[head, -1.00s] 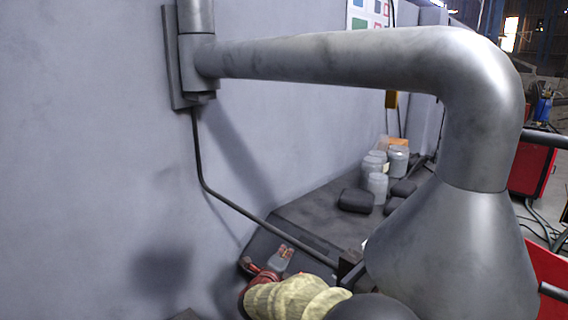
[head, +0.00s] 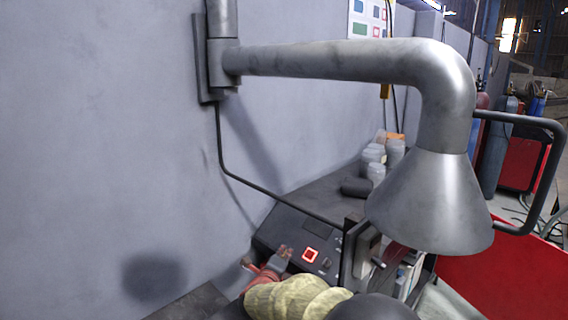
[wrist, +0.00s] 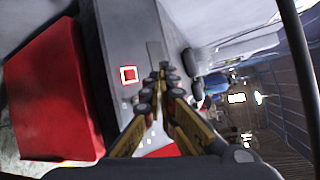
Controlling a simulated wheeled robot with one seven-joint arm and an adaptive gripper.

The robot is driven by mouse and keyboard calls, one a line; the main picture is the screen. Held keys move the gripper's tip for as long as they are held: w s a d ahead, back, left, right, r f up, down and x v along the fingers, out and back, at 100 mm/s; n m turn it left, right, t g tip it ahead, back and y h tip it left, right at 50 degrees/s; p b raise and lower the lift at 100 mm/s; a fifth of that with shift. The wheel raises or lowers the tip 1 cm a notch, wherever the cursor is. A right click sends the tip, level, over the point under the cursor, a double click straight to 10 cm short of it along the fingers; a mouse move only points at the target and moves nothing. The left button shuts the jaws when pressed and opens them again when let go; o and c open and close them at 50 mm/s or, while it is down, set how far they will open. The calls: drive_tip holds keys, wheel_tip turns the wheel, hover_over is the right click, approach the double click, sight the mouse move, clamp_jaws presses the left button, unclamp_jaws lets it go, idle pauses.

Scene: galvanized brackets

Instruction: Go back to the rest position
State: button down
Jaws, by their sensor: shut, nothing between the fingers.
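My gripper shows in the wrist view (wrist: 160,82), its dark and yellow fingers brought together at the tips with nothing between them. In the head view my gripper (head: 285,254) is small and partly hidden by my arm, in front of a dark panel. The panel (head: 290,225) carries a lit red square button (head: 311,255), to the right of the gripper. The button also shows in the wrist view (wrist: 128,74), left of the fingertips. No brackets can be made out.
A large grey extraction hood (head: 430,205) hangs at the right from a pipe fixed to the wall (head: 110,120). Grey jars (head: 374,160) and a dark roll (head: 356,187) stand on the bench behind. A red panel (head: 510,275) and a bent rail (head: 545,185) are at the right.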

drive_tip(key=s+d+r+n+y+b, duration=0.1)
drive_tip(key=s+r+n+y+b, duration=0.2)
drive_tip(key=s+r+n+y, duration=0.35)
drive_tip(key=s+d+n+g+b, duration=0.3)
drive_tip(key=s+d+n, duration=0.2)
drive_tip(key=s+n, duration=0.6)
drive_tip(key=s+d+f+n+g+b, duration=0.1)
drive_tip(key=s+d+f+n+g, duration=0.1)
drive_tip(key=s, duration=0.7)
drive_tip(key=s+d+f+n+g+h+b, duration=0.1)
drive_tip(key=s+d+f, duration=0.4)
drive_tip(key=s, duration=0.5)
drive_tip(key=s+d+f+n+g+h+b, duration=0.1)
drive_tip(key=s+d+f+n+g, duration=0.2)
drive_tip(key=s, duration=0.7)
drive_tip(key=d+n, duration=0.1)
drive_tip(key=d, duration=0.1)
drive_tip(key=shift+d+f+b, duration=0.4)
drive_tip(key=c, duration=2.5)
unclamp_jaws()
drive_tip(key=shift+s+n+h, duration=0.1)
drive_tip(key=shift+n+h, duration=0.15)
drive_tip(key=o, duration=0.4)
drive_tip(key=shift+c, duration=0.2)
